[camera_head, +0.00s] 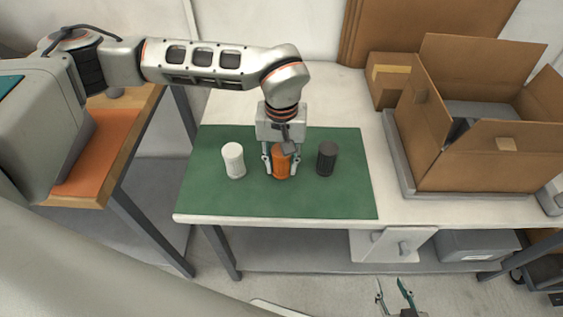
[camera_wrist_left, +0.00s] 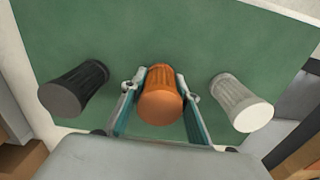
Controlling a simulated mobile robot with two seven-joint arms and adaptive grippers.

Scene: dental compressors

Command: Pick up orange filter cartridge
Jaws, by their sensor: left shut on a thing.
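The orange filter cartridge (camera_head: 281,163) stands on the green mat (camera_head: 215,195) on the white table, between a white cartridge (camera_head: 233,160) on its left and a black cartridge (camera_head: 327,158) on its right. My left gripper (camera_head: 281,170) reaches down from above and is shut on the orange cartridge, one finger on each side. In the left wrist view the orange cartridge (camera_wrist_left: 160,95) sits between the fingers. I cannot tell whether its base touches the mat. My right gripper (camera_head: 394,295) is at the bottom edge of the head view, below the table front, empty with its fingers apart.
The black cartridge (camera_wrist_left: 73,88) and white cartridge (camera_wrist_left: 241,102) flank the left gripper closely in the wrist view. An open cardboard box (camera_head: 470,158) stands on the table's right side, with a smaller closed box (camera_head: 388,85) behind it. The mat's front strip is clear.

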